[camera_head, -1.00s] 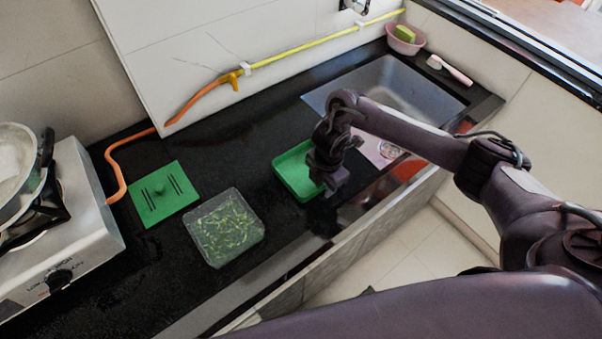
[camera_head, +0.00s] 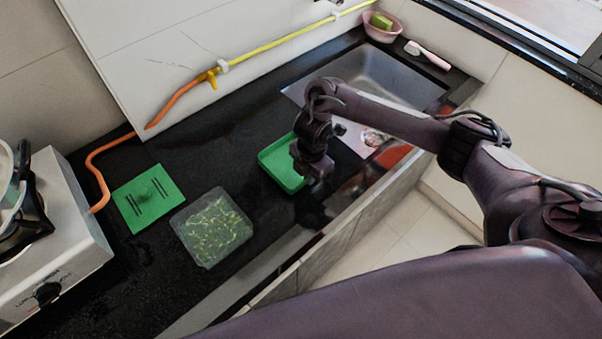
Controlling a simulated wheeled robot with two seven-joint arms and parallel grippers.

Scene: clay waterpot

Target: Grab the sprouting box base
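The sprouting box base, a shallow green tray (camera_head: 270,170), sits on the black counter left of the sink. My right gripper (camera_head: 316,200) points down at the tray's right side, by its near right corner. The wrist covers part of the tray's right edge. The fingers are dark against the dark counter, so I cannot tell their opening or whether they touch the tray. My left gripper is out of view.
A clear container with green sprouts (camera_head: 212,228) and a green slotted lid (camera_head: 149,198) lie to the left. A gas stove (camera_head: 60,240) stands far left. The sink (camera_head: 375,80), a pink bowl (camera_head: 383,30) and a brush (camera_head: 428,55) are at the upper right.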

